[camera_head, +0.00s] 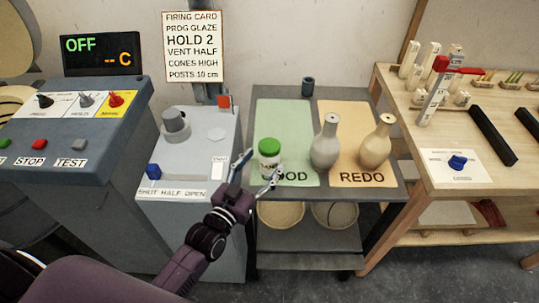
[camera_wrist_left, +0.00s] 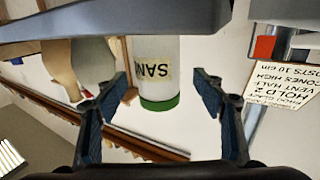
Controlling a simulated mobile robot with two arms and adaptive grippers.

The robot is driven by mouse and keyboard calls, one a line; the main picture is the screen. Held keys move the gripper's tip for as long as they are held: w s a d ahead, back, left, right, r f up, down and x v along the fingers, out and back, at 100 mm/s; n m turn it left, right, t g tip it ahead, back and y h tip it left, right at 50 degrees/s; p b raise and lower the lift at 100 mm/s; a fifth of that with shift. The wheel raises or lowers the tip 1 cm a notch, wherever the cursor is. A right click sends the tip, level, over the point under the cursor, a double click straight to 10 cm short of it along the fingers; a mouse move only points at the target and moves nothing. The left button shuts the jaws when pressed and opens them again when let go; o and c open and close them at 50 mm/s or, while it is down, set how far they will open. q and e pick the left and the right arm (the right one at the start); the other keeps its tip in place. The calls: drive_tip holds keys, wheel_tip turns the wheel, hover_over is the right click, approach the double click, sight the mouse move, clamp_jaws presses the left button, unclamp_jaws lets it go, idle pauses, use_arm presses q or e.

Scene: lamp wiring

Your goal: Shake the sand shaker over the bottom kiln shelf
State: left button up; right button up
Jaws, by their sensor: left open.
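The sand shaker (camera_head: 269,160) is a white jar with a green lid. It stands upright on the green half of the cart's top, beside the word GOOD, which it partly covers. It also shows upside down in the left wrist view (camera_wrist_left: 153,66), with its SAND label facing the camera. My left gripper (camera_head: 257,170) is open in front of the shaker, fingers spread to either side of its line and not closed on it. In the wrist view the shaker lies between the fingers (camera_wrist_left: 163,92). My right gripper is not in view. I cannot make out the bottom kiln shelf.
Two vases, one grey (camera_head: 325,142) and one tan (camera_head: 375,143), stand right of the shaker. A small dark cup (camera_head: 308,87) is at the back. A control cabinet (camera_head: 190,205) stands left, and a wooden bench (camera_head: 450,170) with cones stands right.

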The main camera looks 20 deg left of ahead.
sight(264, 162)
use_arm(q)
drive_tip(key=w, duration=0.1)
drive_tip(key=w+d, duration=0.1)
drive_tip(key=shift+w, duration=0.65)
drive_tip(key=shift+f, duration=0.1)
drive_tip(key=c, duration=1.2)
drive_tip(key=shift+c, duration=1)
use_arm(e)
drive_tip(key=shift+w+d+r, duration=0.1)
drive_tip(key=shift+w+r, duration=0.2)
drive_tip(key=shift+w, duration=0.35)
